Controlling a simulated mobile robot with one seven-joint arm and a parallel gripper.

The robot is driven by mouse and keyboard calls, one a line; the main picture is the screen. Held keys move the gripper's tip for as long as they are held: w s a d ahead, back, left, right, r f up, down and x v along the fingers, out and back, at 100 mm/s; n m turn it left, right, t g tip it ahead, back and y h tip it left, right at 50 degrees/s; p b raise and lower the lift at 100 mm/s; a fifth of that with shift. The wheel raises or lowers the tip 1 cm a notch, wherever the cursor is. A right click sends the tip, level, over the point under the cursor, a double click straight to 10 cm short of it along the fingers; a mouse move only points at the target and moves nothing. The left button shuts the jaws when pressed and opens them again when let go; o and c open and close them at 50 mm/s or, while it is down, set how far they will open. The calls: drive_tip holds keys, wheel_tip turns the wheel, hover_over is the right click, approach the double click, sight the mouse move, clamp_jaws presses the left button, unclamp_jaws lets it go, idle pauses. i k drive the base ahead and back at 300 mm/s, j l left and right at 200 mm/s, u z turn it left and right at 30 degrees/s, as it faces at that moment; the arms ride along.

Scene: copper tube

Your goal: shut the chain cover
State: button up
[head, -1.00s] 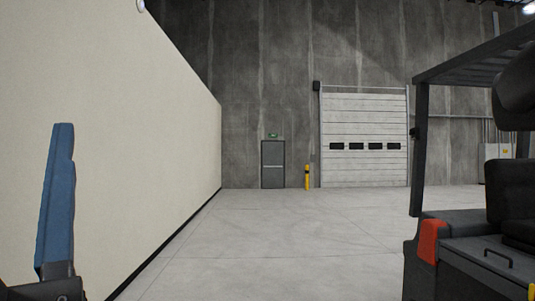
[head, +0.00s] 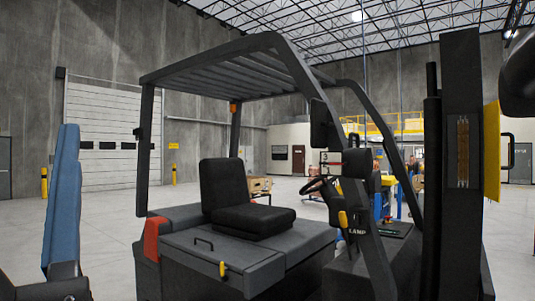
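The dark mast (head: 456,70) of a forklift stands upright at the right in the head view. A slot in its face shows a brownish chain (head: 463,152), uncovered. A yellow panel (head: 491,150), which looks like the chain cover, stands out from the mast's right side, swung open. A black handle (head: 508,150) sticks out from the panel's right face. My gripper is not in view. Only a dark rounded part and a blue part, which look like my own body, show at the right and left edges.
The forklift (head: 230,255) with its seat (head: 238,200) and roof frame fills the middle. Clear concrete floor (head: 110,225) lies to its left. A roll-up door (head: 105,135) and a yellow post (head: 43,185) are behind.

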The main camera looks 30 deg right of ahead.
sight(492, 115)
drive_tip(key=k+l+z, duration=0.2)
drive_tip(key=l+z, duration=0.25)
drive_tip(key=l, duration=0.15)
drive_tip(key=k+l+z, duration=0.1)
drive_tip(key=l+z, duration=0.35)
drive_tip(key=l, duration=0.15)
drive_tip(key=l+z, duration=0.45)
drive_tip(key=l, duration=0.15)
drive_tip(key=i+l, duration=0.3)
drive_tip(key=i, duration=0.15)
drive_tip(key=i+j, duration=0.15)
drive_tip(key=i, duration=0.15)
drive_tip(key=i+j+u, duration=0.15)
drive_tip(key=i+l, duration=0.05)
drive_tip(key=i, duration=0.05)
